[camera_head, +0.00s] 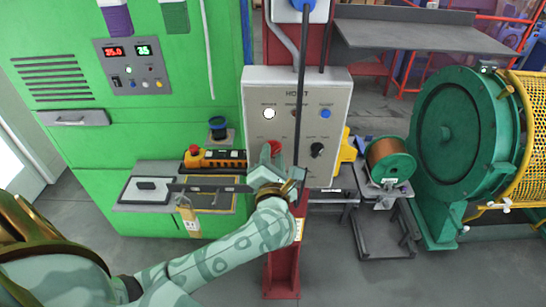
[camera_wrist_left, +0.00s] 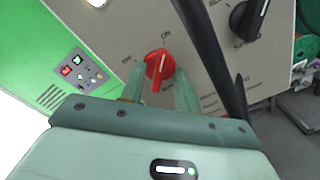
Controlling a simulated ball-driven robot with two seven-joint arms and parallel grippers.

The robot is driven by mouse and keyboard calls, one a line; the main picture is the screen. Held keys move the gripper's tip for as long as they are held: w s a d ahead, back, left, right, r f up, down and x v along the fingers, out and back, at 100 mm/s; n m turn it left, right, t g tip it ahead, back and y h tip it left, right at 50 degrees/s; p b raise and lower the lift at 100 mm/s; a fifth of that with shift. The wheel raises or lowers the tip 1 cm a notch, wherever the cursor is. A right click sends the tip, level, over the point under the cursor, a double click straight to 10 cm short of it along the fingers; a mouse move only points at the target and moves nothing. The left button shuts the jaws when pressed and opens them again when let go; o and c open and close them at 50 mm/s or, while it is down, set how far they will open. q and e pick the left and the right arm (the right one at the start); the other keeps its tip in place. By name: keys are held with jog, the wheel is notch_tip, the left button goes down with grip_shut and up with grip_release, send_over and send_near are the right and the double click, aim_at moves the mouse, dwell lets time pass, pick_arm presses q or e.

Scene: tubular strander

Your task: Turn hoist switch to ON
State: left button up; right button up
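The hoist panel (camera_head: 318,84) is a grey box headed HOIST on a red post. Its red rotary switch (camera_wrist_left: 160,65) shows in the left wrist view, with "ON" printed above it and another label at its left. Its handle lies nearly upright, its lower end tilted slightly left; I cannot tell which end is the pointer. In the head view the red switch (camera_head: 276,146) is partly hidden by my left gripper (camera_head: 270,158). In the left wrist view the fingers (camera_wrist_left: 160,92) are apart, one on each side of the handle, with gaps visible. My right gripper is not in view.
A black selector (camera_head: 317,150) sits right of the red switch, with several lamps above. A dark pole (camera_head: 301,60) runs close in front of the panel. A yellow pendant box (camera_head: 215,158) lies on the shelf at left; a copper spool (camera_head: 388,160) stands at right.

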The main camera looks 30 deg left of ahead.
pick_arm(q)
jog(key=shift+r, duration=0.1)
jog(key=shift+s+d, duration=0.3)
jog(key=shift+s, duration=0.2)
jog(key=p+v, duration=0.2)
jog(key=v, duration=1.3)
jog(key=shift+d, duration=0.15)
